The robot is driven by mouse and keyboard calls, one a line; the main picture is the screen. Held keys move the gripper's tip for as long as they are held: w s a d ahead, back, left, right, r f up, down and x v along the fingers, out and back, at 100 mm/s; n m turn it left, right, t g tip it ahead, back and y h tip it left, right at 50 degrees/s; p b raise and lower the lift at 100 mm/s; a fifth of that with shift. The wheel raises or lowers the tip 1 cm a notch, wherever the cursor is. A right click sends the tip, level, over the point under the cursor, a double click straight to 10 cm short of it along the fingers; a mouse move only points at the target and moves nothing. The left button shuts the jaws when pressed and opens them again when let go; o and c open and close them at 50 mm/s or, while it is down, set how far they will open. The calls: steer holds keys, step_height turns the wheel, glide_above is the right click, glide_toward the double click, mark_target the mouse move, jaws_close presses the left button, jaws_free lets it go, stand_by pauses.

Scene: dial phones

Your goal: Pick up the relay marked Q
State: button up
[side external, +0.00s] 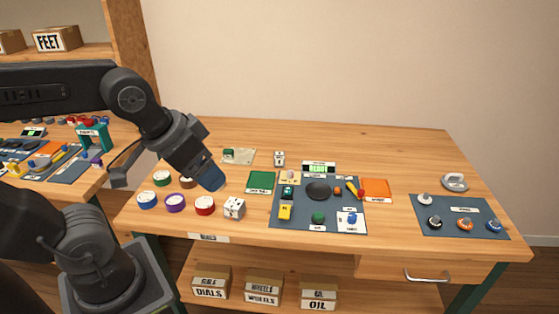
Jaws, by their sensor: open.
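I cannot read a Q on any part, so I cannot tell which thing is the relay. A white cube-like block with dark marks (234,208) stands near the table's front edge. A small pale block (279,158) stands farther back. My gripper (210,180) points down over the left part of the table, left of the white block and apart from it. It is open, and I see nothing held in it. It hides part of the table behind it.
Several coloured round pieces, such as a red one (205,205), lie around my gripper. A dark mat (278,221) holds several small parts. Another mat (480,229) lies at right. A green square (261,182) lies between. The back of the table is mostly clear.

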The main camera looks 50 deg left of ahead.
steer(key=w+a+r+n+g+y, duration=0.1)
steer(key=w+a, duration=0.1)
steer(key=w, duration=0.4)
steer(key=w+a+r+n, duration=0.2)
steer(key=w, duration=0.4)
steer(key=n+g+y, duration=0.2)
steer(key=n, duration=0.5)
glide_above(279, 154)
steer(key=s+d, duration=0.3)
step_height(279, 154, down, 20)
steer(key=x, duration=0.7)
steer(key=shift+a+f, duration=0.1)
steer(key=shift+f, duration=0.1)
steer(key=shift+w+x, duration=0.2)
steer(key=shift+x, duration=1.35)
steer(key=shift+w+x, duration=0.2)
steer(key=shift+x, duration=1.35)
steer(key=shift+r, duration=0.1)
steer(key=c, duration=1)
